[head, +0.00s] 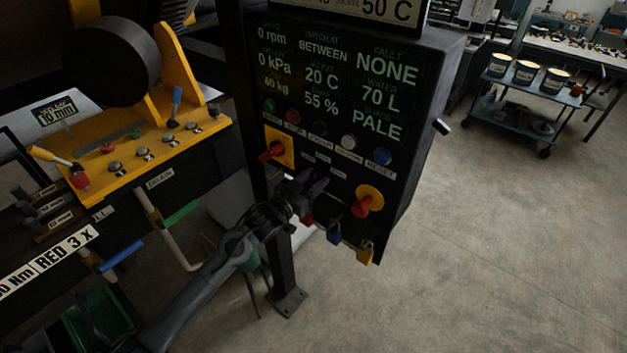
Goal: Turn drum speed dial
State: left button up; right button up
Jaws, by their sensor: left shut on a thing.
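A black control panel (410,130) stands on a post in the middle, with a lit readout on its upper half that shows 0 rpm. My left gripper (318,183) reaches up from the lower left to the panel's lower face. It is shut on the drum speed dial, which the fingers and wrist mostly hide, so its pointer and marks cannot be read. A red switch (271,151) on a yellow plate is up and left of the gripper. A red rotary switch (366,202) on a yellow disc is to its right. My right gripper is not in view.
Coloured buttons (348,142) run in a row above the gripper. Padlocks (334,234) hang below the panel. A yellow console (140,145) with levers is at left. A cart (525,100) with three cans stands at back right. The right floor is clear.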

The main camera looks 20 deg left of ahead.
pick_arm(q)
jog(key=m+b, duration=0.1)
jog(key=m, duration=0.4)
jog(key=m+b, duration=0.1)
jog(key=m, duration=0.2)
jog(key=shift+m, duration=0.4)
jog(key=shift+m+b, duration=0.45)
jog(key=shift+m, duration=0.85)
jog(key=o, duration=1.1)
jog(key=shift+c, duration=0.2)
jog(key=shift+a, duration=0.1)
